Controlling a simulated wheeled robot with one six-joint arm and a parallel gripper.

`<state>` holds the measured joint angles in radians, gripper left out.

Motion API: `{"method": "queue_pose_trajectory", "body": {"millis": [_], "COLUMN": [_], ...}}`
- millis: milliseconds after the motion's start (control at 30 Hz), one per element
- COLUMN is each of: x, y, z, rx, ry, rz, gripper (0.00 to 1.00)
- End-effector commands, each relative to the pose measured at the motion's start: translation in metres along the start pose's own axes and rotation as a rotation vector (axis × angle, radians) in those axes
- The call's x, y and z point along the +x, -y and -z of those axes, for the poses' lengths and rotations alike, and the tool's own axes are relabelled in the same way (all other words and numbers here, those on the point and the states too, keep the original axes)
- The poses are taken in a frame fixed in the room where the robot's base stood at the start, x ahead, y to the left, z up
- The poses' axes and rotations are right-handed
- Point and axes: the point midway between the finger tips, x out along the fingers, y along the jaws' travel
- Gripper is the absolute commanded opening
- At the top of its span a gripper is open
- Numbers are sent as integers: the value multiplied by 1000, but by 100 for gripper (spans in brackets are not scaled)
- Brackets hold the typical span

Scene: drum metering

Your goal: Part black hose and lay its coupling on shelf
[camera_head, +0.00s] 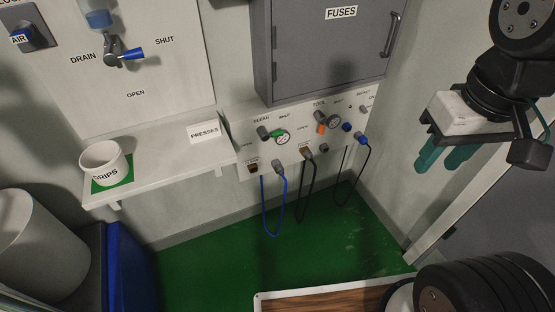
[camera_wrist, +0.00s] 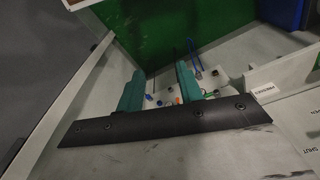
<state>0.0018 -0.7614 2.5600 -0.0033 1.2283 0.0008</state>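The grey wall panel (camera_head: 290,165) has several couplings, with dark hoses hanging in loops below it. One black hose (camera_head: 300,205) hangs from a grey coupling (camera_head: 307,153) near the panel's middle. Another dark hose (camera_head: 365,175) hangs from a blue coupling (camera_head: 361,139) at the right. Both couplings appear seated at the panel. The white shelf (camera_head: 160,158) is left of the panel. My gripper (camera_head: 440,162) is at the upper right, apart from the panel, with its teal fingers spread and empty. In the wrist view the fingers (camera_wrist: 159,78) stand apart, with the panel beyond them.
A blue hose (camera_head: 266,215) loops left of the black one. A white cup (camera_head: 103,161) stands on a green patch on the shelf's left; a PRESSES sign (camera_head: 205,132) is at its right. A grey FUSES cabinet (camera_head: 325,50) juts above the panel. Green floor (camera_head: 240,265) is clear below.

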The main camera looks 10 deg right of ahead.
Motion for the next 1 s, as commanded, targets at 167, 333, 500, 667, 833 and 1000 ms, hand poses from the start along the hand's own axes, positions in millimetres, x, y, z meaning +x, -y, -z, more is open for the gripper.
{"method": "queue_pose_trajectory", "body": {"millis": [167, 333, 500, 667, 833, 1000], "x": [0, 0, 10, 35, 74, 127], "y": [0, 0, -1, -1, -9, -19], "z": [0, 0, 4, 20, 57, 102], "rx": [0, 0, 6, 15, 19, 11], "ry": [0, 0, 52, 178, 285, 319], "rz": [0, 0, -1, -6, -19, -36], "gripper": [36, 48, 57, 57, 57, 57]}}
